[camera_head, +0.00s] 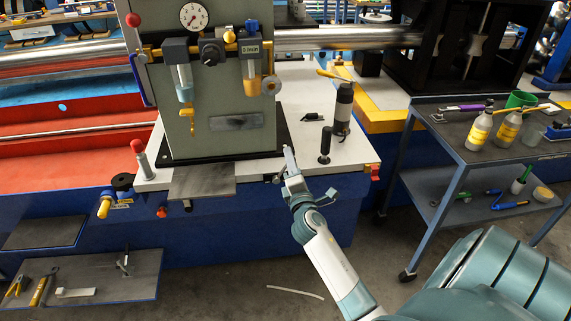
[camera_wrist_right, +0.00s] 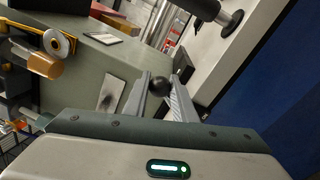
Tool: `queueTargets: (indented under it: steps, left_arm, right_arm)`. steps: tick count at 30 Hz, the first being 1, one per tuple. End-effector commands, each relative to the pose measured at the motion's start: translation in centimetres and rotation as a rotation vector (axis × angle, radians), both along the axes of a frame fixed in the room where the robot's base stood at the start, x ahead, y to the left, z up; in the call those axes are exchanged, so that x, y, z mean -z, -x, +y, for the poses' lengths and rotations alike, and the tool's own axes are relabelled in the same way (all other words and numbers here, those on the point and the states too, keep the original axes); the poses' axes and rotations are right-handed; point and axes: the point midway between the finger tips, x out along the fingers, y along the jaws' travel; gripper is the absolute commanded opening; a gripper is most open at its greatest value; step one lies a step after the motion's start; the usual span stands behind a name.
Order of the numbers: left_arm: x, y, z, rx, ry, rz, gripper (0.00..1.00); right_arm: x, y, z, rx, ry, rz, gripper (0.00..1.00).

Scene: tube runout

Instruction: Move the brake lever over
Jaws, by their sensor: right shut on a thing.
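My right gripper (camera_head: 290,160) is at the front edge of the white machine top, just right of the grey-green machine housing. In the right wrist view its two fingers (camera_wrist_right: 160,92) are closed around a dark ball knob (camera_wrist_right: 157,86), which appears to be the brake lever's end. The lever's shaft is hidden behind the knob and fingers, and the knob cannot be made out in the head view. My left gripper is not in view.
A black upright handle (camera_head: 326,143) stands just right of my right gripper; a taller black cylinder (camera_head: 343,108) stands behind it. The grey-green housing (camera_head: 221,100) is close on the left. A red-knobbed lever (camera_head: 140,155) stands further left. A tool cart (camera_head: 478,160) is at right.

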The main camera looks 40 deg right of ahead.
Motion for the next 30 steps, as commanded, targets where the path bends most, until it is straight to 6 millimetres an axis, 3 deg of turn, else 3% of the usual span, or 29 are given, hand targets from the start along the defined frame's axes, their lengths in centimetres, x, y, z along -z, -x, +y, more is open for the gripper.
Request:
queueTargets:
  steps: [3,21,22,24,30]
  left_arm:
    - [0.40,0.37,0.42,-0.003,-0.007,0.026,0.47]
    - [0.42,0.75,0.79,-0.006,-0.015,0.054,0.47]
    - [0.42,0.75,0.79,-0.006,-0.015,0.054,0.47]
    - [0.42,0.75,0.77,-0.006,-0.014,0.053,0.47]
    - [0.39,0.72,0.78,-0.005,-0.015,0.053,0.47]
  right_arm:
    - [0.87,0.15,0.13,-0.006,-0.052,-0.023,0.00]
    - [0.92,0.28,-0.12,-0.008,-0.096,-0.051,0.00]
    - [0.91,0.27,-0.12,-0.008,-0.096,-0.051,0.29]
    - [0.86,0.28,-0.19,-0.008,-0.095,-0.051,0.43]
    - [0.68,0.32,-0.39,-0.004,-0.092,-0.053,0.43]
